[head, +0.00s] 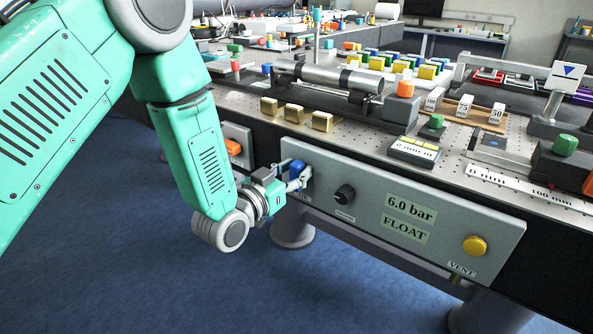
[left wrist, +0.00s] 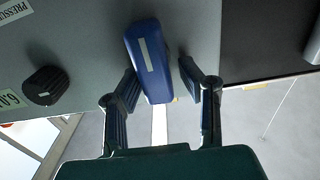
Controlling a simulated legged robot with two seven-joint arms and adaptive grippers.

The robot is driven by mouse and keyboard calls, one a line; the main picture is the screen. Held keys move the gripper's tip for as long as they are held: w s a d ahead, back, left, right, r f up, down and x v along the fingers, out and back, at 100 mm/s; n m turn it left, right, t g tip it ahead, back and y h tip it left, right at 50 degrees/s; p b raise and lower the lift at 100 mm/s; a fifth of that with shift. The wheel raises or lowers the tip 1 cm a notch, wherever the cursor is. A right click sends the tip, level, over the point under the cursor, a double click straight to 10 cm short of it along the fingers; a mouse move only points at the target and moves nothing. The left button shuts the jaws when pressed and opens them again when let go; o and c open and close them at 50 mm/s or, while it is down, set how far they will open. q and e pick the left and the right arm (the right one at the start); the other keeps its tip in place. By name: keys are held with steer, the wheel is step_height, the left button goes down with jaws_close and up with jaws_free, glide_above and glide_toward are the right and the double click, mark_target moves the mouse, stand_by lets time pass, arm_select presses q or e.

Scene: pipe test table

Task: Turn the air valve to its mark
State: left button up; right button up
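The air valve's blue handle (head: 296,169) is on the grey front panel, near its left end. In the left wrist view the blue handle (left wrist: 148,62) carries a pale line and stands slightly tilted. My left gripper (head: 299,181) is at the handle. In the left wrist view my left gripper (left wrist: 158,78) is open, with one finger on each side of the handle. A gap shows on the right side; whether the left finger touches cannot be told. The valve's mark cannot be made out. My right gripper is not in view.
The panel (head: 361,233) also has a black knob (head: 344,194), displays reading 6.0 bar (head: 409,207) and FLOAT (head: 404,229), and a yellow VENT button (head: 474,245). An orange button (head: 233,146) is to the left. The perforated table (head: 350,135) above carries many fixtures.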

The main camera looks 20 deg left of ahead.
arm_select(q)
steer(key=shift+a, duration=0.15)
jaws_close()
steer(key=shift+d+r, duration=0.1)
steer(key=shift+d, duration=0.2)
steer(key=shift+a+n, duration=0.25)
steer(key=shift+n, duration=0.25)
steer(key=shift+w+a+n+p, duration=0.15)
steer(key=shift+n+p, duration=0.45)
steer(key=shift+n, duration=0.5)
steer(key=n, duration=0.2)
steer(key=shift+a+n, duration=0.15)
steer(key=shift+n, duration=0.25)
steer(key=n, duration=0.2)
steer(key=shift+a+f+n+p, duration=0.2)
steer(key=shift+f+n+p, duration=0.1)
steer(key=shift+n, duration=0.1)
steer(key=shift+w+a+f+n+b, duration=0.15)
steer(key=shift+n+b, duration=0.25)
steer(key=shift+n, duration=1.15)
steer(key=shift+s+a+f+n+b, duration=0.1)
steer(key=shift+f+n+b, duration=0.25)
steer(key=shift+n, duration=1.15)
steer(key=shift+w+a+f+n+b, duration=0.15)
steer(key=shift+n+b, duration=0.25)
steer(key=shift+n, duration=1.15)
steer(key=shift+s+d, duration=0.1)
steer(key=shift+d, duration=0.05)
